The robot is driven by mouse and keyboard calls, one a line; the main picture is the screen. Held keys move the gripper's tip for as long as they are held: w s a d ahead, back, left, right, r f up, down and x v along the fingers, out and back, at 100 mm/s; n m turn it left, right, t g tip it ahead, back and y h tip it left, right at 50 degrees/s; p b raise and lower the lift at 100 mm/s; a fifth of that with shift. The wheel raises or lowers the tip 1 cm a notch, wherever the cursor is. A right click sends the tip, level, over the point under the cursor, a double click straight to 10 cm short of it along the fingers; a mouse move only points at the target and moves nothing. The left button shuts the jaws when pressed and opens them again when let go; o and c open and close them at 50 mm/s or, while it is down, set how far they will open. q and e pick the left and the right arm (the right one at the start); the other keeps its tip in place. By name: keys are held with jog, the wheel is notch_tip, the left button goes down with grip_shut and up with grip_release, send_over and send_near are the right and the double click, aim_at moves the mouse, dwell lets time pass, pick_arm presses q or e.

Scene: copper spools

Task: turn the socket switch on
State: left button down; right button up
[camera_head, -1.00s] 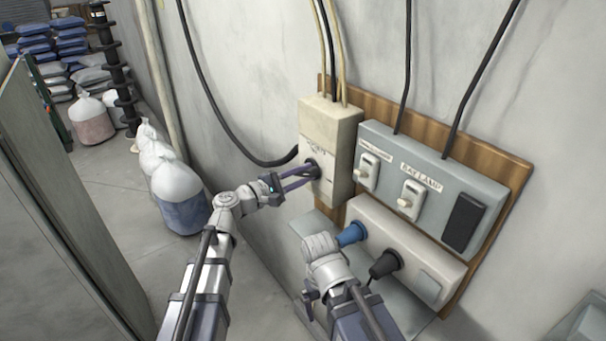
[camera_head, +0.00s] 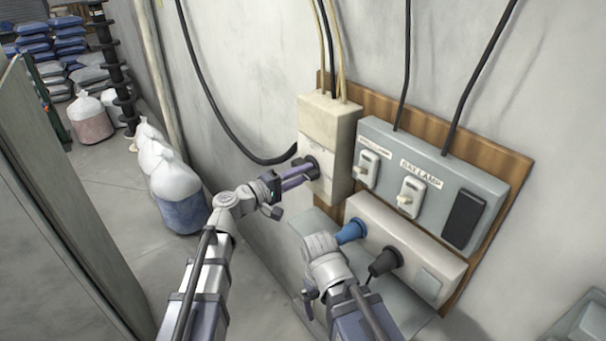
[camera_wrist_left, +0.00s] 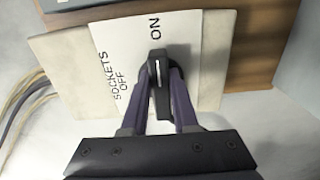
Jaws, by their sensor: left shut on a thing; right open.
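The socket switch is a black rotary knob (camera_wrist_left: 158,95) on the label of a cream box (camera_head: 341,125). In the left wrist view the label reads "SOCKETS OFF" at left and "ON" above the knob. The knob's white line points toward "ON". My left gripper (camera_head: 311,169) is shut on the knob, with one purple finger on each side in the left wrist view (camera_wrist_left: 159,90). In the head view the fingers partly hide the knob. My right gripper (camera_head: 320,245) is lower, below the box and left of the blue plug; its fingers are hard to make out.
Right of the box, a grey panel (camera_head: 437,170) carries two white switches and a dark cover. Below it, a cream socket strip (camera_head: 410,245) holds a blue plug (camera_head: 351,233) and a black plug (camera_head: 385,263). Cables run up the wall. Bags (camera_head: 178,195) stand on the floor at left.

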pick_arm(q)
jog(key=shift+f, duration=0.1)
jog(key=c, duration=0.7)
grip_release()
jog(key=shift+v, duration=3.9)
